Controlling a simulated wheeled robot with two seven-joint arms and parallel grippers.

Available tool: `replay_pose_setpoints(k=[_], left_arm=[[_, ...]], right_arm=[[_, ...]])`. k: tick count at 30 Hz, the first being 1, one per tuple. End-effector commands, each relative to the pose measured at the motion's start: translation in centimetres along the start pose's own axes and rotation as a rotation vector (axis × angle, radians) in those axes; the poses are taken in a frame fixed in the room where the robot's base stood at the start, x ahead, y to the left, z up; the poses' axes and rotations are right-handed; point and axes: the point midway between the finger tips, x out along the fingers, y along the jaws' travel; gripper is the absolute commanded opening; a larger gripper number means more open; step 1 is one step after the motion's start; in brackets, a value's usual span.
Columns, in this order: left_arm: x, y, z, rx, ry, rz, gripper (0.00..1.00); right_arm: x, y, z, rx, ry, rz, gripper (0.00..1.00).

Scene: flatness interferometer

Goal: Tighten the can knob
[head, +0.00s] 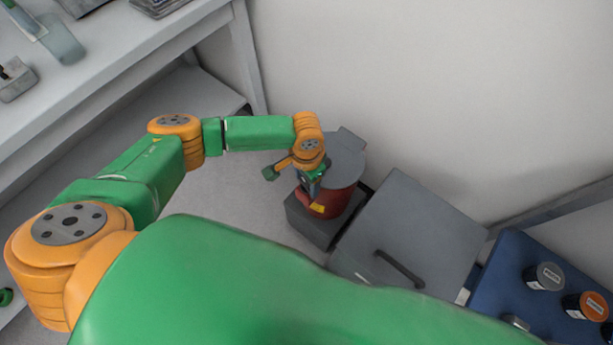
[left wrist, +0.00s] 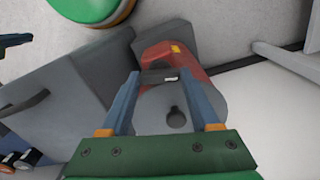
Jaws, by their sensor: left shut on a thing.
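The can (head: 334,203) is red with a grey lid (head: 345,158) and stands on a dark grey block (head: 304,222). In the left wrist view the red can (left wrist: 190,62) shows its grey lid with a small dark round piece (left wrist: 175,117) on top. My left gripper (head: 313,186) is at the can's near side. In the left wrist view its blue fingers (left wrist: 159,76) are shut on a dark bar with a small white mark, which looks like the can knob (left wrist: 158,77). The knob is mostly hidden in the head view. My right gripper is not in view.
A grey box with a dark handle (head: 400,268) stands right of the can. A blue surface (head: 510,265) with a grey-topped jar (head: 545,277) and an orange jar (head: 585,307) is at the lower right. A white bench (head: 90,75) is at the upper left. The wall is close behind.

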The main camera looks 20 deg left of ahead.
Motion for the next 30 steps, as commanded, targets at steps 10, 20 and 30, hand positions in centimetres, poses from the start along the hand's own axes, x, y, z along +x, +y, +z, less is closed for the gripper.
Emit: replay_pose_setpoints(k=[10, 20, 30], left_arm=[[-0.3, 0.1, 0.0, 0.321, -0.001, 0.002, 0.07], [-0.1, 0.1, 0.0, 0.636, 0.001, 0.002, 0.07], [-0.1, 0.1, 0.0, 0.948, 0.002, 0.001, 0.07]], right_arm=[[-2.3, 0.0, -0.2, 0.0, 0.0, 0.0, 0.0], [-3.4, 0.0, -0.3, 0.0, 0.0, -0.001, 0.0], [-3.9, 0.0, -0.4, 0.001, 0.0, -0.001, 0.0]])
